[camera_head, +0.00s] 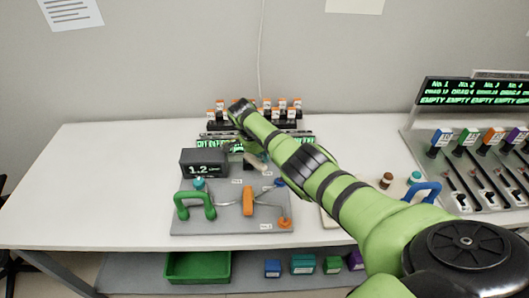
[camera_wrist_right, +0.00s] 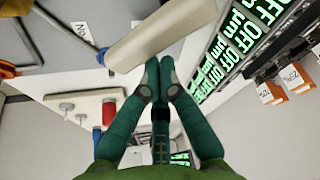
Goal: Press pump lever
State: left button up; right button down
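My right gripper (camera_wrist_right: 160,72) shows in the wrist view with its teal fingers brought together at the tips and nothing between them. A pale beige bar (camera_wrist_right: 160,36) lies just beyond the fingertips; touching or apart, I cannot tell. In the head view the bar (camera_head: 257,162) shows below the end of my right arm, whose fingers are mostly hidden. A grey plate (camera_head: 215,222) carries an orange lever (camera_head: 248,202), a green handle (camera_head: 194,205) and a black display (camera_head: 204,162) reading 1.2. No part is clearly marked as the pump lever. My left gripper is out of view.
A rack of orange-capped vials (camera_head: 282,112) and green-lit displays stand behind the plate. A blue handle (camera_head: 422,191) and a panel of coloured levers (camera_head: 470,160) stand at right. The left of the white table (camera_head: 100,190) is clear. A green bin (camera_head: 198,267) sits below.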

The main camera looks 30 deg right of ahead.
aim_at(257, 164)
jog(key=m, duration=0.1)
jog(key=a+m+g+b, duration=0.1)
jog(key=shift+s+a+f+m, duration=0.1)
jog(key=shift+s+a+m, duration=0.1)
jog(key=shift+s+m, duration=0.15)
jog(key=shift+s+a+m+g+b, duration=0.1)
jog(key=shift+a+m+g+b, duration=0.3)
jog(key=shift+m, duration=0.65)
jog(key=shift+a, duration=0.75)
